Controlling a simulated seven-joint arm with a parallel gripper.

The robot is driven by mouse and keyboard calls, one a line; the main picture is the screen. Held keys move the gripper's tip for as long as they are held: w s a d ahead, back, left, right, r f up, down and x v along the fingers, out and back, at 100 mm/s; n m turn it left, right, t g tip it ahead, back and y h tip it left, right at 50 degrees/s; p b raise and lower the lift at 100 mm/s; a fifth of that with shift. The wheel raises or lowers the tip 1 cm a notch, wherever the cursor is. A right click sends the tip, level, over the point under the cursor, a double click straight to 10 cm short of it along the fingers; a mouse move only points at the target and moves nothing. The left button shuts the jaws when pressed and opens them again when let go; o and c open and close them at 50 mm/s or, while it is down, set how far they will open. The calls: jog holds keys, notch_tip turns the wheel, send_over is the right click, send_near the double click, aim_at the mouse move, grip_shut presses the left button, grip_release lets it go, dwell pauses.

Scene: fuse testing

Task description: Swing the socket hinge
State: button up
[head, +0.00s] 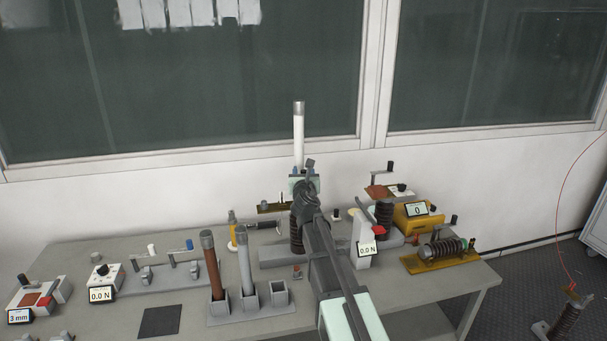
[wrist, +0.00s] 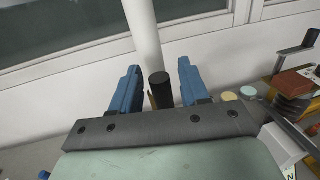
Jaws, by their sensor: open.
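My gripper (wrist: 158,68) is open in the wrist view, with its two blue fingers apart. A dark round knob or post end (wrist: 160,88) lies between the fingers, and I cannot tell whether either finger touches it. A white tube (wrist: 146,35) rises just beyond. In the head view the white tube (head: 298,140) stands upright with a grey cap. My arm and hand cover its lower end and most of the mount. A dark ribbed insulator (head: 296,235) and a brass piece (head: 270,208) show beside my arm. I cannot clearly make out the socket hinge itself.
A rack (head: 252,309) with a brown tube (head: 213,265) and a grey tube (head: 245,262) stands left of my arm. The wall (head: 180,190) is close behind.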

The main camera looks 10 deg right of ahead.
grip_shut()
dwell(0.4)
